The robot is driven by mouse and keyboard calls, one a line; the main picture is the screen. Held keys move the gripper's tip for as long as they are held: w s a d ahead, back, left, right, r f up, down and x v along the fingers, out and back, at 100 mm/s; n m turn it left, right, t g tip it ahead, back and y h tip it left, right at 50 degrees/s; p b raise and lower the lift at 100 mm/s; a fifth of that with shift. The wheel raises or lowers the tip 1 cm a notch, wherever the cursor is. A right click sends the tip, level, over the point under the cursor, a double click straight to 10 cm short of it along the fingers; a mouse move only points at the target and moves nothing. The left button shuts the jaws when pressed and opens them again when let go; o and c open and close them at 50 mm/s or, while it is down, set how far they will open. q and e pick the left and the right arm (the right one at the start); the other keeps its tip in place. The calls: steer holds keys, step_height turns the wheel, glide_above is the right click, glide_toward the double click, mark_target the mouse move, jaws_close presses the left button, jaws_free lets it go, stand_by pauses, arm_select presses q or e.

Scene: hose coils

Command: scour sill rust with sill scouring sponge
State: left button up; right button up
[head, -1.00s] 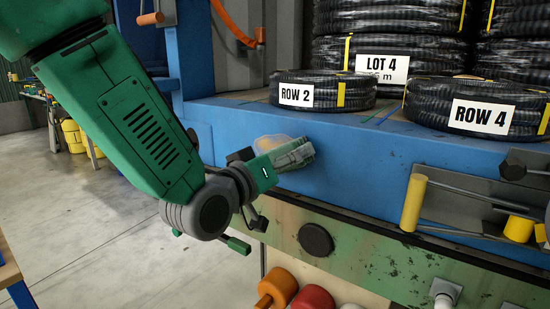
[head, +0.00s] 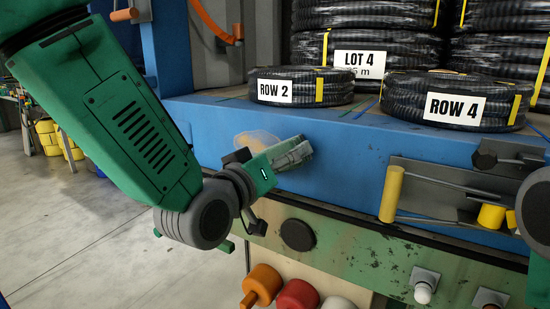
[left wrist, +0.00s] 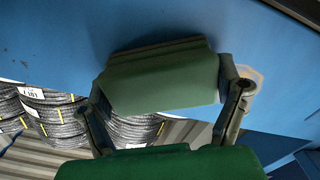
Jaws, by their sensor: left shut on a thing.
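My left gripper (head: 290,155) is in front of the blue sill face. In the left wrist view a green block (left wrist: 160,78), which looks like the scouring sponge, sits between the two finger linkages, and the gripper is shut on it. A pale orange-beige patch (head: 256,141), apparently the sill rust, shows on the blue sill (head: 345,150) just behind and above the gripper, partly covered by it. It also shows in the left wrist view (left wrist: 257,76), beside the right finger. Whether the sponge touches the sill cannot be told. My right gripper is out of view.
Hose coils labelled ROW 2 (head: 300,86) and ROW 4 (head: 455,100) lie on the ledge above the sill. Below are a dark round knob (head: 297,235) and orange and red knobs (head: 262,285). Open floor lies left.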

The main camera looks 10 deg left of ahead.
mark_target(253, 146)
arm_select(q)
steer(key=shift+s+d, duration=0.25)
steer(key=shift+d, duration=0.4)
steer(key=shift+s+d, duration=0.25)
steer(key=shift+d, duration=0.4)
steer(key=shift+w+a, duration=0.3)
steer(key=shift+a, duration=0.45)
steer(key=shift+w+a, duration=0.25)
steer(key=shift+a, duration=0.55)
steer(key=shift+w+a, duration=0.3)
steer(key=shift+a, duration=0.45)
steer(key=shift+a, duration=0.1)
steer(key=shift+w+a, duration=0.25)
steer(key=shift+a, duration=0.45)
steer(key=shift+w+a, duration=0.3)
steer(key=shift+a, duration=0.4)
steer(key=shift+w+a, duration=0.25)
steer(key=shift+a, duration=0.45)
steer(key=shift+w+a, duration=0.2)
steer(key=shift+a, duration=0.3)
steer(key=shift+w+a, duration=0.3)
steer(key=shift+a, duration=0.55)
steer(key=shift+w+a, duration=0.3)
steer(key=shift+a, duration=0.55)
